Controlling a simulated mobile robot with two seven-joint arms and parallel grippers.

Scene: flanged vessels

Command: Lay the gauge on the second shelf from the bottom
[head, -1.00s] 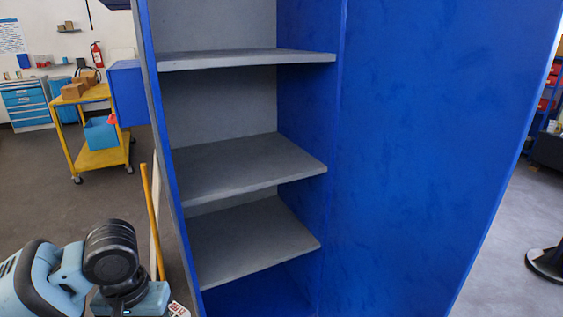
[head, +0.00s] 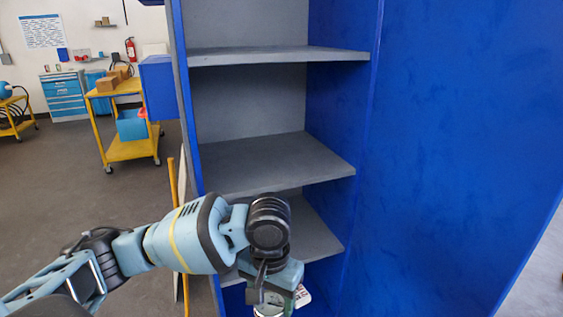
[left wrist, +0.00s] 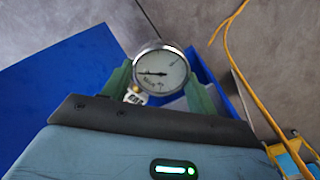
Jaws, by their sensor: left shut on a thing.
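The gauge (left wrist: 160,72) is a round dial with a white face and a metal rim, held between the green fingers of my left gripper (left wrist: 163,88). In the head view the gripper (head: 270,300) hangs low in front of the blue cabinet, and the gauge (head: 268,311) is only partly seen at the bottom edge. A white tag shows beside it. The cabinet has grey shelves: a high one (head: 280,57), a middle one (head: 265,160) and a lower one (head: 312,235), partly hidden by my arm. The visible shelf surfaces are empty. My right gripper is out of view.
The wide blue panel (head: 450,130) bounds the shelves on the right. A yellow pole (head: 174,185) stands by the cabinet's left side. A yellow cart (head: 128,148) with boxes and a blue bin stands farther back left. Open floor (head: 80,190) lies at left.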

